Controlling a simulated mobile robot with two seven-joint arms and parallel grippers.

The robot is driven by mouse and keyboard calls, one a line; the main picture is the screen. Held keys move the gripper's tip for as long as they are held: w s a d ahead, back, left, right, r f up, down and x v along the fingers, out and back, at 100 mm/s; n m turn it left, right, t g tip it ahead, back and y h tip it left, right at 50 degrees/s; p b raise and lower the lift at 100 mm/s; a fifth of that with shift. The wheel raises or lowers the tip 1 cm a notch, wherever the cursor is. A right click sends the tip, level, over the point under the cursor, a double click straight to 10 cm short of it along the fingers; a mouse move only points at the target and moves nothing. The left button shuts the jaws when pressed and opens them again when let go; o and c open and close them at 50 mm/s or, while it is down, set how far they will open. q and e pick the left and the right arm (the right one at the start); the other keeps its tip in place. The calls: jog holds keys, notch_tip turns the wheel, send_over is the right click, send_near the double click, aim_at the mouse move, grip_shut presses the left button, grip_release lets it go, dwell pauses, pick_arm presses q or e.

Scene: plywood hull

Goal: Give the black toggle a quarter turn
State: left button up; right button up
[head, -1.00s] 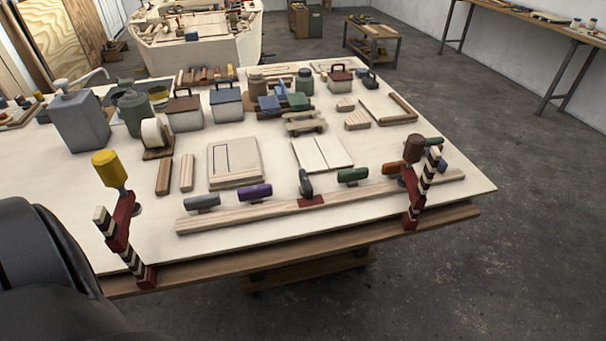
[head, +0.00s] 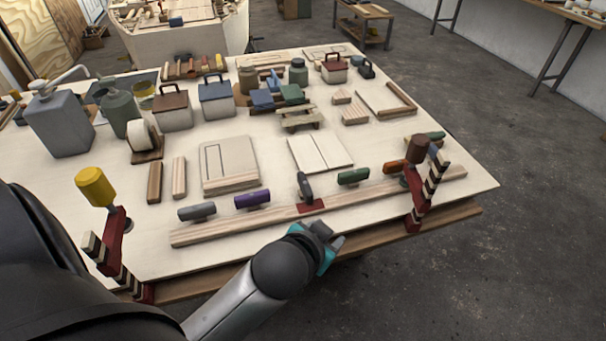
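My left gripper (head: 332,246), with teal parts, is just in front of the bench edge, below and slightly right of the black toggle in the head view. It is apart from the toggle. Its fingers are small and partly hidden, so their opening is unclear. My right gripper is out of view.
A yellow-handled clamp (head: 118,225) and a brown-handled clamp (head: 425,190) rise at the rail's ends. Flat boards (head: 320,152) lie behind.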

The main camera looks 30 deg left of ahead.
pick_arm(q)
jog(key=w+d+r+m+t+h, duration=0.2)
jog(key=w+r+t, duration=0.15)
jog(key=r, duration=0.25)
jog(key=w+d+r+m+t+h, duration=0.1)
jog(key=w+d+r+t, duration=0.15)
jog(key=w+r, duration=0.3)
jog(key=w+d+r+m+t+h, duration=0.2)
jog(key=w+r+t, duration=0.1)
jog(key=r, duration=0.4)
jog(key=s+d+r+m+g+h, duration=0.25)
jog(key=d+m+g+h, duration=0.4)
jog(key=m, duration=0.35)
jog(key=s+d+r+m+g+h, duration=0.1)
jog(key=d+r+m+g+h, duration=0.35)
jog(key=d+m+h, duration=0.45)
jog(key=g+y, duration=0.8)
jog(key=y, duration=1.2)
send_over(305, 183)
notch_tip(305, 183, down, 10)
jog(key=f, duration=0.1)
notch_tip(305, 183, down, 14)
jog(key=shift+r+b, duration=0.1)
jog(key=shift+b, duration=0.35)
